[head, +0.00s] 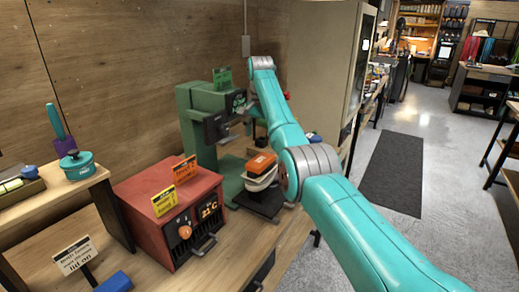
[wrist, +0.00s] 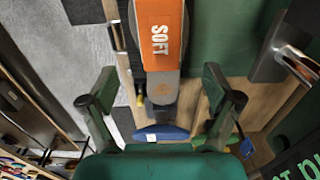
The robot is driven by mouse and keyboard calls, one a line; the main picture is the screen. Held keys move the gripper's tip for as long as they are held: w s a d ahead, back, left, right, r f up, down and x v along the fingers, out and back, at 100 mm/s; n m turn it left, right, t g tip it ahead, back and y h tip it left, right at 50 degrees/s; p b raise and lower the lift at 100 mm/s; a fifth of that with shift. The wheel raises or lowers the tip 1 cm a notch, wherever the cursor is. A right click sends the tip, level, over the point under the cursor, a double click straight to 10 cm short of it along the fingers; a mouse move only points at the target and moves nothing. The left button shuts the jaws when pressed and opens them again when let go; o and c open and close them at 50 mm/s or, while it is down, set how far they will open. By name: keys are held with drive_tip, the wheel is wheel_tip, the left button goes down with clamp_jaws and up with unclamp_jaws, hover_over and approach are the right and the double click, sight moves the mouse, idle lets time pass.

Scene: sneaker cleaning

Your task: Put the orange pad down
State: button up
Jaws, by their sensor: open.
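The orange pad (head: 262,163) sits on top of a pale, rounded object, perhaps a sneaker, on a dark plate in front of the green press. In the wrist view the orange pad (wrist: 160,35) shows the word SOFT, with a grey rounded part below it. My gripper (wrist: 160,78) is open, its two green fingers spread to either side of the grey part. Nothing shows between the fingertips touching them. The pad lies beyond the fingertips, toward the top of the picture. In the head view my gripper is hidden behind my arm or too small to tell.
The green press (head: 205,130) stands behind the pad. A red box (head: 170,205) with orange and yellow signs is left of it. A teal pot (head: 77,165) sits on a shelf at left. A blue object (wrist: 161,133) lies below the grey part. The floor at right is open.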

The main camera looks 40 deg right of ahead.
drive_tip(key=shift+r, duration=1.5)
